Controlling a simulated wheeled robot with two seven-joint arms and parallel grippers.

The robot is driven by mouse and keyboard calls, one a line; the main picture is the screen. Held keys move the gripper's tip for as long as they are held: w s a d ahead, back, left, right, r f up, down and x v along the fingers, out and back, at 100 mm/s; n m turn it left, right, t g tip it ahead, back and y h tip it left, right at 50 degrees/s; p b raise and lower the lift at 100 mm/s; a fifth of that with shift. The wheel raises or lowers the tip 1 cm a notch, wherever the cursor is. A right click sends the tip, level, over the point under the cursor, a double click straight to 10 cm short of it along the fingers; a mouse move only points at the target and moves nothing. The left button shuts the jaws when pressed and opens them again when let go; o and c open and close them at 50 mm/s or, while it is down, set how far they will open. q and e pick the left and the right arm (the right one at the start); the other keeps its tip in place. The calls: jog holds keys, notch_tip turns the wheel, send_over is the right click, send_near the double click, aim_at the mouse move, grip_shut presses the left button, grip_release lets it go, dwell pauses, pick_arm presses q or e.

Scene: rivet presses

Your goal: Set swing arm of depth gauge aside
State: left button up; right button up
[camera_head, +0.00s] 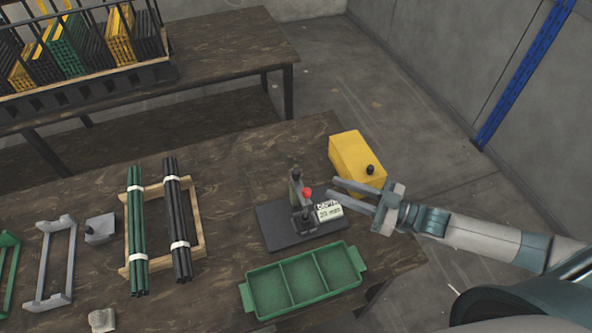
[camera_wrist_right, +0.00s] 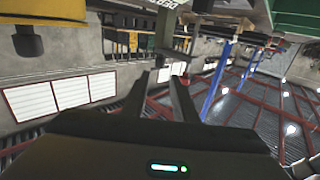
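The depth gauge stands on a dark base plate (camera_head: 279,229) near the table's right side. It has an upright grey-green post (camera_head: 296,190), a red knob (camera_head: 307,192) and a pale label block (camera_head: 328,210) reading "DEPTH 20 mm". I cannot clearly tell the swing arm from the post. My right gripper (camera_head: 338,191) comes in from the right, open, its fingertips close to the label block and red knob. Whether it touches them is unclear. In the right wrist view the fingers (camera_wrist_right: 172,78) are apart with nothing clearly between them; part of the label shows upside down at the top edge. My left gripper is out of view.
A yellow box (camera_head: 352,157) with a black knob stands just behind my right gripper. A green three-part tray (camera_head: 290,285) lies in front of the gauge. Bundled green rods (camera_head: 137,230) and black rods (camera_head: 179,220) lie on a wooden rack at left.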

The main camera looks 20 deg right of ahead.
aim_at(296, 171)
jog(key=p+x, duration=0.3)
jog(key=x, duration=0.8)
jog(key=shift+r, duration=0.15)
jog(key=shift+p+x, duration=0.4)
jog(key=shift+x, duration=0.45)
grip_shut()
